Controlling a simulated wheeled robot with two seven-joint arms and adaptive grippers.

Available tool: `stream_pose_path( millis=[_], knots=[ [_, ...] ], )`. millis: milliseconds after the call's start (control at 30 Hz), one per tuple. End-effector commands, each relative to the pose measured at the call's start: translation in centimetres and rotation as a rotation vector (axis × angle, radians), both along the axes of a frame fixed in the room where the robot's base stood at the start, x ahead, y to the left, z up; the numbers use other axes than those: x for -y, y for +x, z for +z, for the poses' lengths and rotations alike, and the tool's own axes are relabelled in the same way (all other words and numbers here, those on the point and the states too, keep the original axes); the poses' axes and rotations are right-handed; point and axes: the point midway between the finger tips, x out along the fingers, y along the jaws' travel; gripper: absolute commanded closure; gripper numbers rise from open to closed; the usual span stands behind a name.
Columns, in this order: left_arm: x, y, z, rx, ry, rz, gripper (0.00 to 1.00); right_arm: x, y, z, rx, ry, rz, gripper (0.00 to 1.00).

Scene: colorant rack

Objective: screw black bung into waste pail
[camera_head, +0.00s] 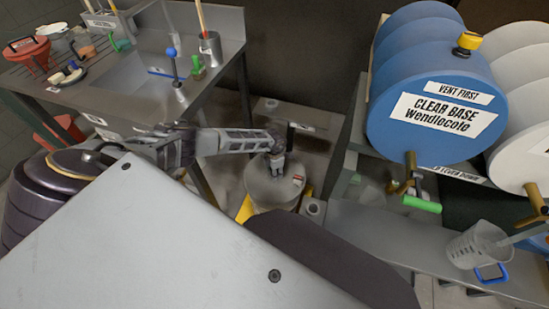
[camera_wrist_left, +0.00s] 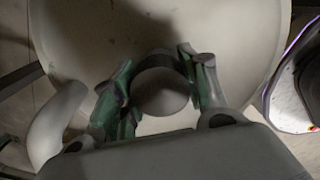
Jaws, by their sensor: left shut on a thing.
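The waste pail (camera_head: 268,190) stands on the floor between the sink bench and the drum rack, with its pale round lid facing up. My left arm reaches across from the left, and its gripper (camera_head: 278,172) points down over the lid. In the left wrist view my left gripper (camera_wrist_left: 160,88) has its fingers shut on both sides of a round piece, which I take to be the black bung (camera_wrist_left: 160,97). Its top looks grey with a dark rim. The pail lid (camera_wrist_left: 90,40) lies below it. Whether the bung sits in the opening is hidden. My right gripper is out of view.
The sink bench (camera_head: 222,25) with tools stands at upper left. At right, a rack holds a blue drum (camera_head: 430,100) and white drums. A clear beaker (camera_head: 474,246) stands on the low shelf (camera_head: 375,232). A dark lidded pot (camera_head: 40,195) is at left.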

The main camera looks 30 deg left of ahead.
Motion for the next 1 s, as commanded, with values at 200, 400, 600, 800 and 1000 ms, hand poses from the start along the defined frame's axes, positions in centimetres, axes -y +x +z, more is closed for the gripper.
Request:
stream_pose_path(
  millis=[200,400,600,800,1000],
  knots=[
    [0.0,0.0,-0.1,0.000,0.000,-0.072,0.81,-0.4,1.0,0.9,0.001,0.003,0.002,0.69],
    [-0.1,0.0,-0.1,0.000,0.001,-0.136,0.81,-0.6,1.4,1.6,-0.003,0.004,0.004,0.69],
    [0.0,0.0,-0.1,0.000,0.002,-0.200,0.81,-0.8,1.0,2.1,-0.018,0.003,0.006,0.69],
    [-0.1,0.0,-0.1,-0.001,0.001,-0.263,0.80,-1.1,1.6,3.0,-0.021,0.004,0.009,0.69],
    [-0.1,0.0,-0.1,-0.001,0.002,-0.325,0.81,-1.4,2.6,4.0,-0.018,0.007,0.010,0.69]
  ],
)
